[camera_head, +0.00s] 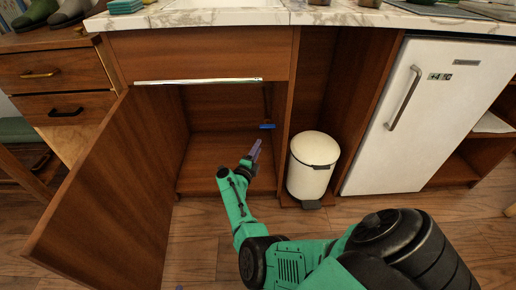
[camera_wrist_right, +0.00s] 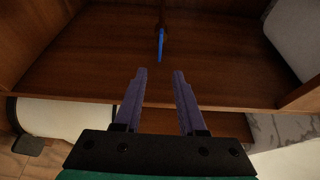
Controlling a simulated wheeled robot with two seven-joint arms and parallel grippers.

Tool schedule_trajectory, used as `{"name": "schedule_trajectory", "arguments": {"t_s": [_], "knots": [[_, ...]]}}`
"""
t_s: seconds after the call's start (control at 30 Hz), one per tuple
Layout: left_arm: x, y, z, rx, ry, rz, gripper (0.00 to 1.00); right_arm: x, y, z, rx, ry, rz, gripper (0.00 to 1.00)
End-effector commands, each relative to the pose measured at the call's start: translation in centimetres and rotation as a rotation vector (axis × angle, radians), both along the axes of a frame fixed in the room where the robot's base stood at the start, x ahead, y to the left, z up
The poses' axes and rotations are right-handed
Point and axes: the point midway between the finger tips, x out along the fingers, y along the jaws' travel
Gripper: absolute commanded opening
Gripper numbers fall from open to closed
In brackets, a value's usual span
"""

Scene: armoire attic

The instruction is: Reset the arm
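My right arm (camera_head: 290,258) is green and black and reaches from the lower right toward the open cabinet (camera_head: 218,180) under the counter. My right gripper (camera_head: 255,148) is in front of the cabinet opening. In the right wrist view its two purple fingers (camera_wrist_right: 159,73) are spread apart with nothing between them. A blue-ended object with a thin dark handle (camera_head: 266,126) is inside the cabinet; its blue part also shows ahead of the fingers in the wrist view (camera_wrist_right: 161,45), apart from them. My left gripper is not in view.
The cabinet door (camera_head: 115,190) stands wide open on the left. A cream trash bin (camera_head: 312,165) stands just right of the opening, close to my right arm. A white fridge (camera_head: 430,115) is farther right. The marble counter (camera_head: 225,17) runs above.

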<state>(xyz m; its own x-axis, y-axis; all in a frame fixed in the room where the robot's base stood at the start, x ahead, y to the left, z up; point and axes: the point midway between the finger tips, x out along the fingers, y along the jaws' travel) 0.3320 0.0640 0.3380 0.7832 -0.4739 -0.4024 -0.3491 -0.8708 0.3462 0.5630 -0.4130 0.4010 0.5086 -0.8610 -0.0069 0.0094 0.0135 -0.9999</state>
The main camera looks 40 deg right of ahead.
Motion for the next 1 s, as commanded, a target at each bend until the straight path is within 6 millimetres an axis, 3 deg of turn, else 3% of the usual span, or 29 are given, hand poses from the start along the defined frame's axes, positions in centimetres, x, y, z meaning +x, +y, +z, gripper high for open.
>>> {"name": "schedule_trajectory", "arguments": {"t_s": [0.47,0.57,0.63,0.67,0.77,0.8,0.9,1.0], "knots": [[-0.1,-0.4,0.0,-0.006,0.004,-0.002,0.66,-0.2,-0.3,0.2,-0.030,0.013,0.017,0.40],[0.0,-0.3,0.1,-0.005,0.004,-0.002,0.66,-0.8,-0.8,1.1,-0.187,0.091,0.124,0.40],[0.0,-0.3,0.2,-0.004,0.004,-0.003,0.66,-1.1,0.4,2.0,-0.375,0.197,0.279,0.40],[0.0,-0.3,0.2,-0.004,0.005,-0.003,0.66,-1.3,1.9,2.2,-0.466,0.253,0.367,0.40],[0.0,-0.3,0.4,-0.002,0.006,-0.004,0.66,-3.1,9.6,0.8,-0.753,0.448,0.699,0.40],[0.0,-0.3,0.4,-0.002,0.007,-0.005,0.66,-4.4,13.0,-0.2,-0.839,0.508,0.819,0.40],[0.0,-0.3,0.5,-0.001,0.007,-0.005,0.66,-8.1,19.8,-2.3,-0.981,0.606,1.051,0.40],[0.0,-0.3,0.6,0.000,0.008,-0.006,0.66,-11.9,24.8,-3.9,-1.067,0.662,1.223,0.40]]}}
